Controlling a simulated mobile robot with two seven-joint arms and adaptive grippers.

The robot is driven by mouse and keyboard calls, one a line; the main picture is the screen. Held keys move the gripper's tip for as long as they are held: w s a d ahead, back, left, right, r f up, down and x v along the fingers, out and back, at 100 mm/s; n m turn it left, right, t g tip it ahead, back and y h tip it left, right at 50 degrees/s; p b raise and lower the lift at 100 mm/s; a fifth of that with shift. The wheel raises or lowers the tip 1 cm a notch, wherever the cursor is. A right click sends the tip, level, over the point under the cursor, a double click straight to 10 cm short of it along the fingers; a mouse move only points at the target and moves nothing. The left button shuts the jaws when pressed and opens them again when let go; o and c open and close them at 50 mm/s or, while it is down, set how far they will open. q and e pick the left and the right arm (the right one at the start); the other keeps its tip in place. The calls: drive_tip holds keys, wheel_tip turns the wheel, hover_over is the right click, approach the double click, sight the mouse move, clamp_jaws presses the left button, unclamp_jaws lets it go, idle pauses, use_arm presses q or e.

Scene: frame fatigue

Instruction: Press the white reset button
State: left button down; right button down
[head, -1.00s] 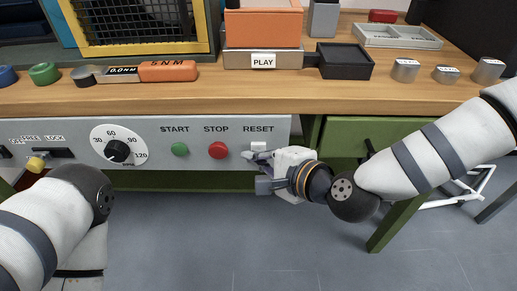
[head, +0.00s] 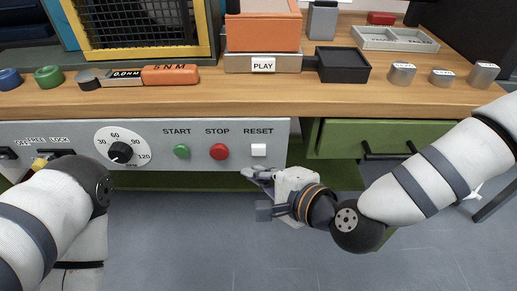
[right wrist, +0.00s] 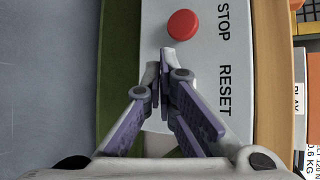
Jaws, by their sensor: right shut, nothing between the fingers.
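My right gripper (head: 252,174) is just below the button, in front of the panel's lower edge, shut and empty. In the right wrist view the shut fingers (right wrist: 165,60) lie over the panel between the STOP and RESET labels. I cannot make out the white button there; the fingers seem to cover it. My left gripper is not in view; only my left arm shows.
The red stop button (head: 219,151) and green start button (head: 181,151) are left of reset, then a black dial (head: 121,152). A green drawer (head: 350,138) with a black handle is right of the panel. The wooden bench top (head: 200,103) overhangs above.

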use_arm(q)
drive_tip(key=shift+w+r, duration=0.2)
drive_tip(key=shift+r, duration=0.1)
use_arm(e)
drive_tip(key=shift+s, duration=1.2)
